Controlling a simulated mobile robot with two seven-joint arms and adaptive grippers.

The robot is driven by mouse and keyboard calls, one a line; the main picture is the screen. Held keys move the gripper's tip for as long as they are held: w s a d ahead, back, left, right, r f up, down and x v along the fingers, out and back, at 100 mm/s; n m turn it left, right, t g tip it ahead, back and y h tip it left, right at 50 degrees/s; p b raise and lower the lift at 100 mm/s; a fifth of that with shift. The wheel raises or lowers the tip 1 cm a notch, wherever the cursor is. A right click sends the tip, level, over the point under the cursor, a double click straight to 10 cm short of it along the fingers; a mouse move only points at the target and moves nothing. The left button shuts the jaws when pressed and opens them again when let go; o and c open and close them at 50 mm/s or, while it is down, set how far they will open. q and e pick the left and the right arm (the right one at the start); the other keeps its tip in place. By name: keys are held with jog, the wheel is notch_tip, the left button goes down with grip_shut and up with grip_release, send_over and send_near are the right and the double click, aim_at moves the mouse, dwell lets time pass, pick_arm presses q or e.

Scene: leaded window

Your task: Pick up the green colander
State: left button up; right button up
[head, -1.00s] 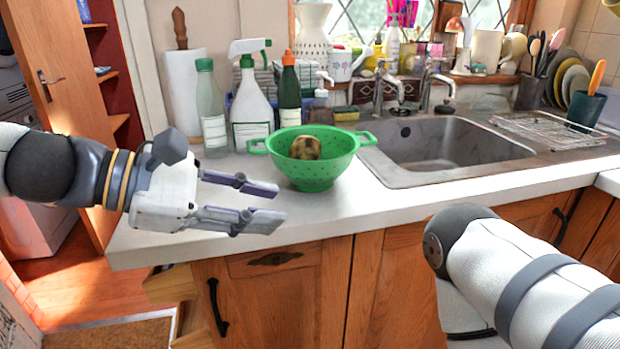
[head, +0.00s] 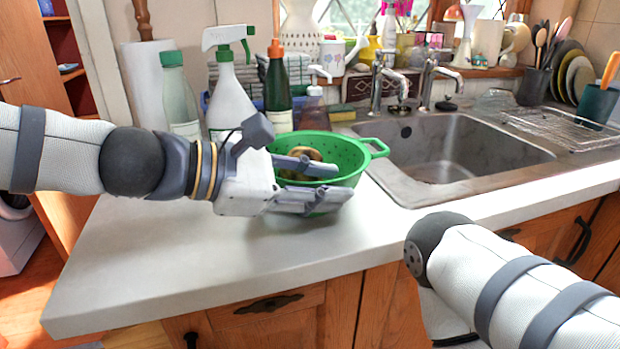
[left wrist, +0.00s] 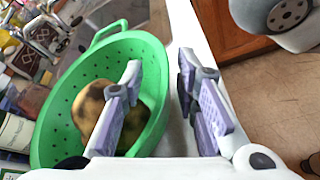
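The green colander (head: 352,150) stands on the white counter left of the sink, with a mottled yellow-brown round item (head: 309,154) inside. My left gripper (head: 342,181) is open at its front left side, partly covering its wall and left side. In the left wrist view, the colander (left wrist: 118,48) fills the left half and the round item (left wrist: 90,96) shows inside. There, one finger of the left gripper (left wrist: 160,72) overlaps the bowl's inside and the other is outside it. The rim appears between them; contact cannot be told. My right gripper is out of view.
Spray bottle (head: 229,95), clear bottle (head: 180,98), dark green bottle (head: 277,92) and soap dispenser (head: 314,105) stand close behind the colander. The sink (head: 450,150) and tap (head: 430,80) are to its right. The front-left counter (head: 150,250) is clear.

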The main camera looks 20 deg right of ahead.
pick_arm(q)
jog(key=shift+d, duration=0.2)
jog(key=shift+c, duration=0.5)
grip_shut()
